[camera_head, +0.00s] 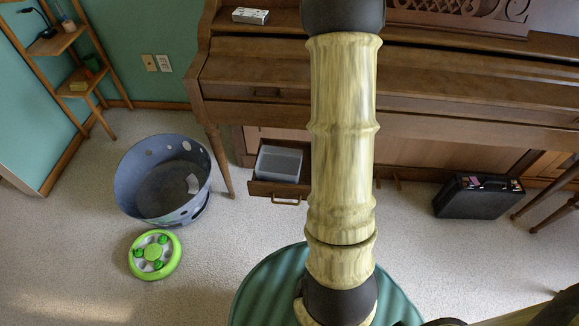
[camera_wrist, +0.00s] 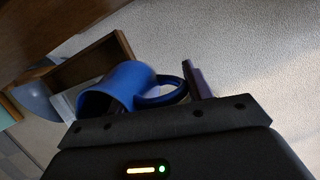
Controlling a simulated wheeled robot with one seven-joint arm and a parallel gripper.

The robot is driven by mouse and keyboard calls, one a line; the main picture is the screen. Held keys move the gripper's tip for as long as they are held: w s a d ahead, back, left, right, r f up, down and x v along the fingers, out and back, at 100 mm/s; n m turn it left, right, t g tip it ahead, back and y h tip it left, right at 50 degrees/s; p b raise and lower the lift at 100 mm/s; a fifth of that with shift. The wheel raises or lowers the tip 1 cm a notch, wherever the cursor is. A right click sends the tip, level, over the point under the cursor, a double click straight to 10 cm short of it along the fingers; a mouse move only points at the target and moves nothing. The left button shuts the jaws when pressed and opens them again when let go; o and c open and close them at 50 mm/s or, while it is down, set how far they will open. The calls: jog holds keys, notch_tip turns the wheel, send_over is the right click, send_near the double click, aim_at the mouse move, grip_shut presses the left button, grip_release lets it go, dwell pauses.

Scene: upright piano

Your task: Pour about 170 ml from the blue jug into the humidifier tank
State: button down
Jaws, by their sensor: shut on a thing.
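The blue jug (camera_wrist: 122,86) shows in the wrist view, its open mouth facing left and its looped handle on the right. My gripper (camera_wrist: 191,80) is shut on the jug at its handle; only part of the fingers shows. The humidifier tank (camera_head: 279,163) appears to be the pale translucent open box in the pulled-out drawer under the piano. In the wrist view, a pale part of it shows just left of the jug, mostly hidden. The jug and gripper are hidden in the head view. I see no liquid stream.
The wooden drawer (camera_head: 274,189) stands open below the piano (camera_head: 245,75). A blue-grey round bin (camera_head: 135,190) and a green-and-grey disc (camera_head: 154,254) are on the carpet at left. A black case (camera_head: 478,197) stands at right. A wooden shelf (camera_head: 62,42) stands at far left.

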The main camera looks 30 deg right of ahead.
jog(key=shift+s+a+f+m+t+y+b, duration=0.1)
jog(key=shift+s+f+t+y+b, duration=0.35)
jog(key=shift+b, duration=0.35)
jog(key=shift+s+a+f+m+t+y+b, duration=0.15)
jog(key=shift+s+f+t+y+b, duration=0.15)
jog(key=shift+s+t+y+b, duration=0.45)
jog(key=shift+s+a+f+m+t+y+b, duration=0.15)
jog(key=shift+s+f+y+b, duration=0.3)
jog(key=shift+b, duration=0.45)
jog(key=shift+r, duration=0.2)
